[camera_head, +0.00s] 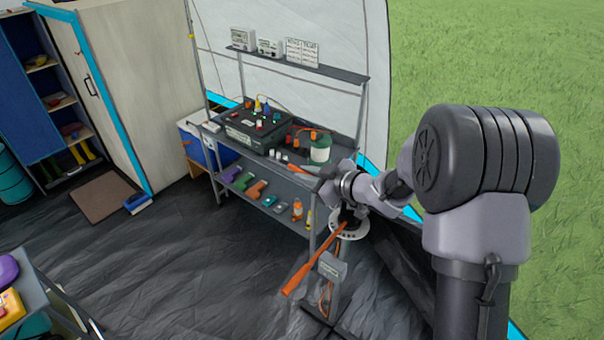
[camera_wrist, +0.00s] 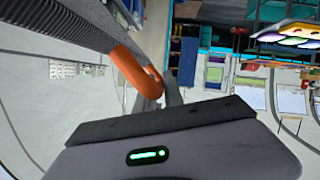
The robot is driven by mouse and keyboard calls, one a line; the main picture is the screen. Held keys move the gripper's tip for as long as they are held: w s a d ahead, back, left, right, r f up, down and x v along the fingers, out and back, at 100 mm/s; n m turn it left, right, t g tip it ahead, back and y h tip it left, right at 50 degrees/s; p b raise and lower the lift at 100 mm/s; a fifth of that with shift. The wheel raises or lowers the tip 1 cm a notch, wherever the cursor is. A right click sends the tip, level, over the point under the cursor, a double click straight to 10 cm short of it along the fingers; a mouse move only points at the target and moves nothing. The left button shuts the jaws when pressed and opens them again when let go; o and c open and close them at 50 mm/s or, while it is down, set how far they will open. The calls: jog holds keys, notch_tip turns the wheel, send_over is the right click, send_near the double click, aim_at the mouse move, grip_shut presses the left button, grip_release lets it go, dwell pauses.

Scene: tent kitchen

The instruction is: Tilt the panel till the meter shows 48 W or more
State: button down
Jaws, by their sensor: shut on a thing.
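My gripper (camera_head: 334,190) is at the right end of the workbench, over a stand with a pale ring. In the wrist view, a curved orange handle (camera_wrist: 136,70) sits at the fingers of my gripper (camera_wrist: 160,95), and I take it as held; the contact is partly hidden. A dark ribbed bar (camera_wrist: 60,35) runs beside that handle. A long orange bar (camera_head: 315,260) slopes down to the left from the ring. A grey box (camera_head: 332,265), possibly the meter, is on the stand; its reading is too small to read. I cannot make out the panel's face.
The workbench (camera_head: 285,178) carries a black power unit (camera_head: 255,130), bottles and tools. White boxes and a paper sheet are on the upper shelf (camera_head: 300,65). The tent wall and grass lie behind.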

jog(key=shift+w+r, duration=0.1)
dwell(0.3)
jog(key=c, duration=1.5)
grip_release()
jog(key=shift+d, duration=0.1)
jog(key=shift+o, duration=0.2)
jog(key=p+v, duration=0.2)
jog(key=v, duration=1.5)
jog(key=shift+d+r, duration=0.15)
jog(key=shift+d, duration=0.05)
